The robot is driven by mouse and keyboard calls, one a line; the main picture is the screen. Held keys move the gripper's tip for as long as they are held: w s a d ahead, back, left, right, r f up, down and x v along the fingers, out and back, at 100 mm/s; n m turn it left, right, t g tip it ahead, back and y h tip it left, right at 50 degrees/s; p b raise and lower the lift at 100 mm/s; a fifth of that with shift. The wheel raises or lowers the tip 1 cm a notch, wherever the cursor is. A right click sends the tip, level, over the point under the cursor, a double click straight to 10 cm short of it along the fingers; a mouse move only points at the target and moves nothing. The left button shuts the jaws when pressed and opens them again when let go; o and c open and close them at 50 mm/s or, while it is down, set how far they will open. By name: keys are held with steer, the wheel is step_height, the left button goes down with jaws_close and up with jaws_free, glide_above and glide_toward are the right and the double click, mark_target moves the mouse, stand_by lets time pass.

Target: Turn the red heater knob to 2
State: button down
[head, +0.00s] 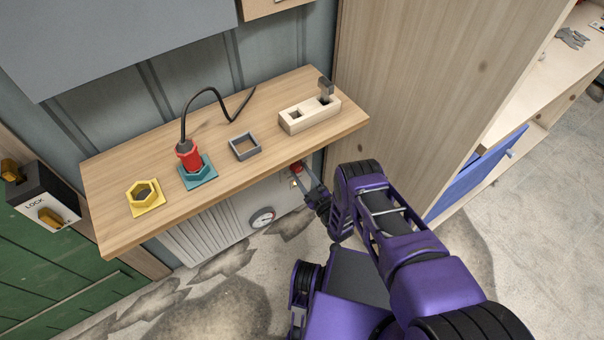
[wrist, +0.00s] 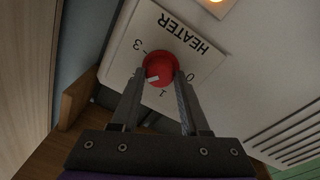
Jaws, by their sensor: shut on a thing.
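The red heater knob (wrist: 160,70) sits on a white panel marked HEATER (wrist: 177,35) in the wrist view. My gripper (wrist: 161,75) is shut on it, one finger on each side. The labels 3, 1 and 0 show around the knob; the 2 is not visible, and my left finger covers part of the panel between 3 and 1. A white mark on the knob faces lower left, to the left of the 1. In the head view my gripper (head: 301,176) reaches under the shelf's right end, where a bit of the red knob (head: 296,167) shows.
A wooden shelf (head: 110,220) overhangs the heater (head: 195,240), which has a round gauge (head: 262,217). On the shelf are a yellow socket (head: 145,197), a red plug (head: 188,155) in a teal socket, a grey square frame (head: 245,146) and a cream block (head: 309,116). A tall wooden panel (head: 420,80) stands right.

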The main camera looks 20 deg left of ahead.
steer(key=shift+n, duration=0.3)
steer(key=shift+c, duration=2)
jaws_free()
